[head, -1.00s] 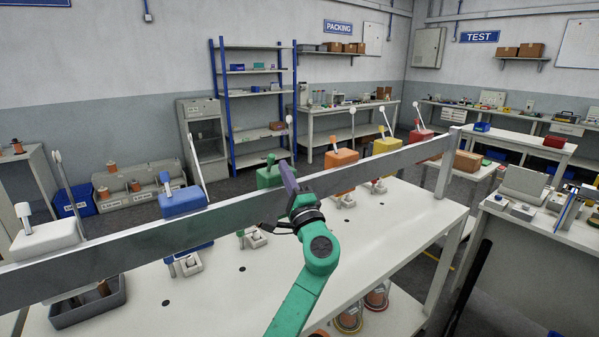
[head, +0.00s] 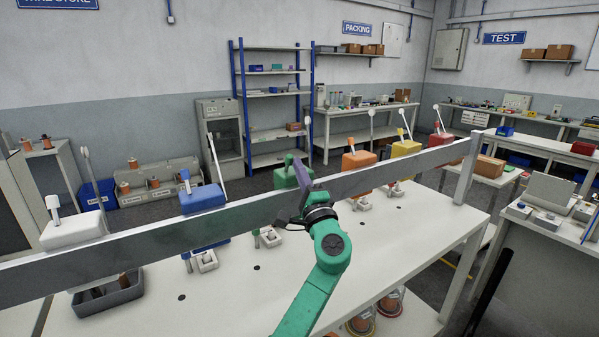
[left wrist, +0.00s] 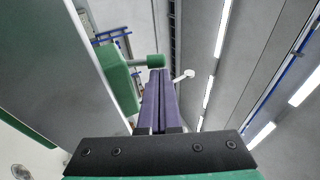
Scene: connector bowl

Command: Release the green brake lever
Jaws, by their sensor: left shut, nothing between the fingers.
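The green brake box (head: 284,179) is mounted on the grey rail, with its green lever (head: 289,160) sticking up on top. The box also shows at left in the left wrist view (left wrist: 117,78), where the lever (left wrist: 140,62) reaches right and ends in a green knob (left wrist: 156,60). My left gripper (head: 298,160) is shut and empty, its purple fingers up beside the box. In the left wrist view the fingertips (left wrist: 158,72) lie just below the knob; I cannot tell if they touch. The fingers hide part of the box in the head view. My right gripper is not in view.
The long grey rail (head: 400,172) crosses above the white table (head: 400,235). White (head: 72,232), blue (head: 202,199), orange (head: 358,160), yellow (head: 405,148) and red (head: 440,139) boxes with levers line it. A grey tray (head: 108,298) stands at left.

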